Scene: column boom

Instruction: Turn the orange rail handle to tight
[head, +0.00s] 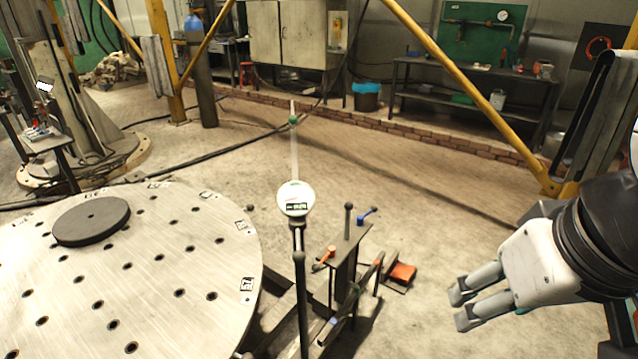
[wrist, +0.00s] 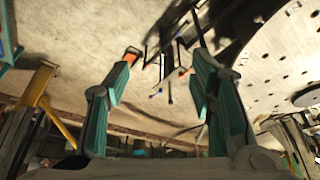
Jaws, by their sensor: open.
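The orange rail handle (head: 325,258) is a small lever on the dark stand beside the round table, left of the stand's upright post in the head view. A small orange patch between my fingers in the wrist view (wrist: 184,72) looks like the same handle. My gripper (head: 462,304) is open and empty, to the right of the stand and apart from it. In the wrist view both teal-sided fingers of my gripper (wrist: 165,52) stand wide apart. The handle's exact angle is too small to read.
A blue handle (head: 367,214) sits on the same stand. A white digital gauge (head: 296,199) stands on a post left of it. A red-orange block (head: 403,271) is low at its right. The round perforated table (head: 150,240) fills the left. Yellow boom legs (head: 465,85) cross behind.

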